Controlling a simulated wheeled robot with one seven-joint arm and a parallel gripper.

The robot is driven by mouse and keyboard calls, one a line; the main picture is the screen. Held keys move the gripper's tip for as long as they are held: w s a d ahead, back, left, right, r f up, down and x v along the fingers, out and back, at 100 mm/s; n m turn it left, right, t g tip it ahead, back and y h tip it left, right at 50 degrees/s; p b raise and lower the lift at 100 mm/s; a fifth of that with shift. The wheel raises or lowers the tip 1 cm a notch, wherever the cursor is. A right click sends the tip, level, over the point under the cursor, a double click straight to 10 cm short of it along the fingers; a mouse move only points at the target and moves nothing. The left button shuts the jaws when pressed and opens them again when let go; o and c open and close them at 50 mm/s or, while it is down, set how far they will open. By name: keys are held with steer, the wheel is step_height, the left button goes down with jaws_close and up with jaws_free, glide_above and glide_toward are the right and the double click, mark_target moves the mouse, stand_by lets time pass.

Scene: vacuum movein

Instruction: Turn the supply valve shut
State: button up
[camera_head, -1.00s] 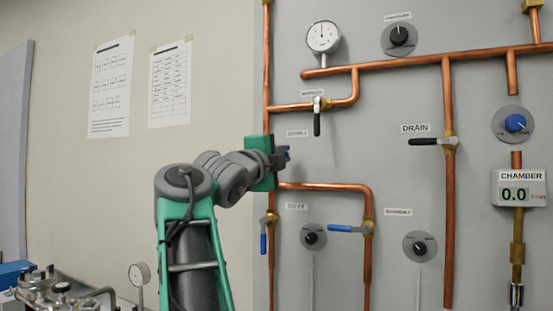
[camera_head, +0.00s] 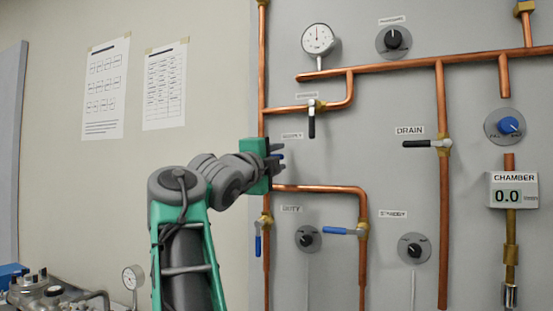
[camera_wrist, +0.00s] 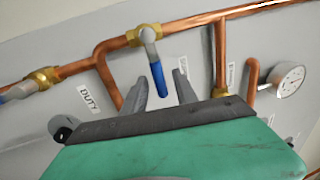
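The supply valve is mostly hidden behind my gripper in the head view; a bit of its blue lever (camera_head: 281,157) shows at the fingers, below the supply label (camera_head: 292,135). In the wrist view the blue lever (camera_wrist: 157,78) hangs from a grey hub and brass body (camera_wrist: 145,36) on the copper pipe, in line with the pipe branch beside it or at an angle; I cannot tell. My gripper (camera_head: 277,157) is open. In the wrist view its two dark fingers (camera_wrist: 160,83) stand on either side of the lever, with gaps showing; contact is not visible.
The duty valve's blue lever (camera_head: 258,245) hangs below left, and another blue lever (camera_head: 342,231) points left. A black lever (camera_head: 312,123) is above right; the drain lever (camera_head: 421,144) is further right. The copper pipe (camera_head: 320,188) runs just below my gripper.

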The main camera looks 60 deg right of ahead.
steer(key=b+v, duration=0.1)
steer(key=v, duration=0.6)
steer(key=shift+a, duration=0.35)
steer(key=shift+f, duration=0.1)
